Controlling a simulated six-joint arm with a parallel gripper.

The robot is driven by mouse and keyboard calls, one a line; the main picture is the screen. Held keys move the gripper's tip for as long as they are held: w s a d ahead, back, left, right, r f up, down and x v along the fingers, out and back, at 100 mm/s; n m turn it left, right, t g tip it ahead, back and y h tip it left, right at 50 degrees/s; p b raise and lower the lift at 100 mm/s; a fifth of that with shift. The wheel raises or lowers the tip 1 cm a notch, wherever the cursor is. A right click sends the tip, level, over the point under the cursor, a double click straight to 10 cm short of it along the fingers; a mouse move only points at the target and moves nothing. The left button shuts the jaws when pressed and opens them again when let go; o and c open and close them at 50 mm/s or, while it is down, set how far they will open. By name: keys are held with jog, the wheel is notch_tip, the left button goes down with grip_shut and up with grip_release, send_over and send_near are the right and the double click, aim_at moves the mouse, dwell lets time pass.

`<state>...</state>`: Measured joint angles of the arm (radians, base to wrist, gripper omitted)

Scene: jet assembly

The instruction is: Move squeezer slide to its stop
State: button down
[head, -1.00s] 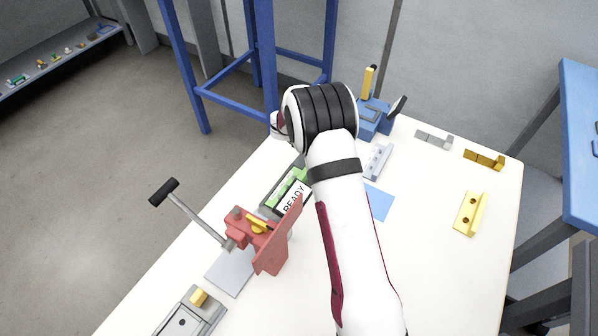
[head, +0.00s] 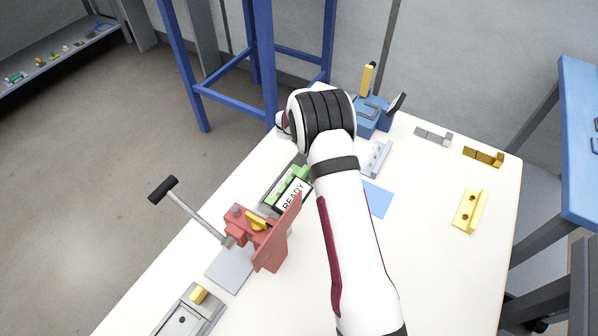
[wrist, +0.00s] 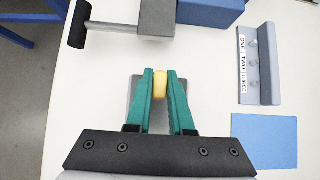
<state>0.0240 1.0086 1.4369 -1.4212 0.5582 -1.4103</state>
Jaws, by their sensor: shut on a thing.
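In the wrist view, the two green fingers of my gripper (wrist: 160,92) are shut on a yellow tab (wrist: 161,76). The tab stands over a small grey plate, mostly hidden by the fingers; it seems to be the squeezer slide. Just beyond the tab is a grey block (wrist: 157,18) with a rod running left to a black handle (wrist: 79,24). A gap shows between the fingertips and this block. In the head view my white arm hides the gripper, the tab and the grey block.
A bracket marked ONE TWO THREE (wrist: 259,65) and a blue mat (wrist: 264,141) lie right of my gripper. A blue block (wrist: 209,10) is beyond. In the head view, a red lever fixture (head: 258,236) and a READY display (head: 290,195) stand left of my arm.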

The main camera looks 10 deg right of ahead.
aim_at(288, 178)
jog(key=shift+s+a, duration=1.4)
jog(key=shift+s, duration=0.05)
jog(key=shift+a, duration=0.1)
jog(key=shift+s+a, duration=1.35)
jog(key=shift+s, duration=0.05)
jog(key=shift+s+a, duration=1.4)
jog(key=shift+s+a, duration=1.4)
jog(key=shift+s, duration=0.05)
